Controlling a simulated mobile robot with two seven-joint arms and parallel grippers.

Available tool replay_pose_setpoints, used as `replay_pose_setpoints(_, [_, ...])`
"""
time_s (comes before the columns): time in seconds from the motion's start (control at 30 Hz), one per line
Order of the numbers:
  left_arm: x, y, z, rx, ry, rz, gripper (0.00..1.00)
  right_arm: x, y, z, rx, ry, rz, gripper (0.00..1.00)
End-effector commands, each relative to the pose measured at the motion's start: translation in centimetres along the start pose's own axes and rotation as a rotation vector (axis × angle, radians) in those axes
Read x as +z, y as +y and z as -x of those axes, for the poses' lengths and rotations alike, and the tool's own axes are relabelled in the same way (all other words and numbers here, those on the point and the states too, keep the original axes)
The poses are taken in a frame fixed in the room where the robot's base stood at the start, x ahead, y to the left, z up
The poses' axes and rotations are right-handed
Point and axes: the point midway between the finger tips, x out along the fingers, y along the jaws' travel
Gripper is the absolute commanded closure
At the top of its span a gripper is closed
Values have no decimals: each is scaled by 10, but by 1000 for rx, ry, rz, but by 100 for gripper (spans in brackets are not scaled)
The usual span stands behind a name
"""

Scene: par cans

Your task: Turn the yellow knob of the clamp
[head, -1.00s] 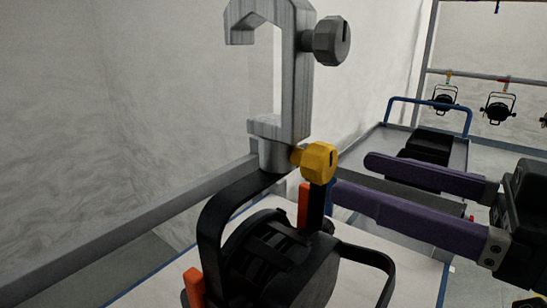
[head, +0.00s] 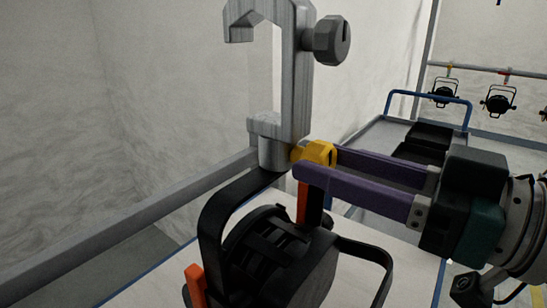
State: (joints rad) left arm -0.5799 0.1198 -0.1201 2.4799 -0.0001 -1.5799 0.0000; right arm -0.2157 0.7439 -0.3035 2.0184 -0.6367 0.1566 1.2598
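The grey metal hook clamp (head: 297,90) stands upright on top of a black stage light (head: 280,255) with a curved black yoke. The yellow knob (head: 319,153) sticks out to the right near the clamp's base. My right gripper (head: 318,162) comes in from the right with two purple fingers at the knob. The near finger covers the knob's lower edge, and the far finger runs behind it. The knob appears to lie between the fingertips; whether they press on it cannot be told. My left gripper is not in view.
A dark grey knob (head: 332,40) sits higher on the clamp. The light is over a white, blue-edged surface (head: 150,285). A grey rail (head: 130,220) runs behind. A cart with a blue handle (head: 430,96) and black boxes stands behind my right gripper; several lights hang farther back.

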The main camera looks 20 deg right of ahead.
Motion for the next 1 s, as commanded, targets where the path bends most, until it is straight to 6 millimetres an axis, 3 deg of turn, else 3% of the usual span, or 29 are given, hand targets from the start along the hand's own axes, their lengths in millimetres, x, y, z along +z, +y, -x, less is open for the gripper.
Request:
replay_pose_setpoints(0.07, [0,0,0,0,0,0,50,0,0,0,0,0,0,62])
replay_pose_setpoints(0.4, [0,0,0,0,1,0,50,0,0,0,-1,0,0,100])
replay_pose_setpoints(0.77, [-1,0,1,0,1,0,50,-1,0,0,-1,0,29,100])
replay_pose_setpoints(1.0, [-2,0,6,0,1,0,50,-2,0,0,-1,2,153,100])
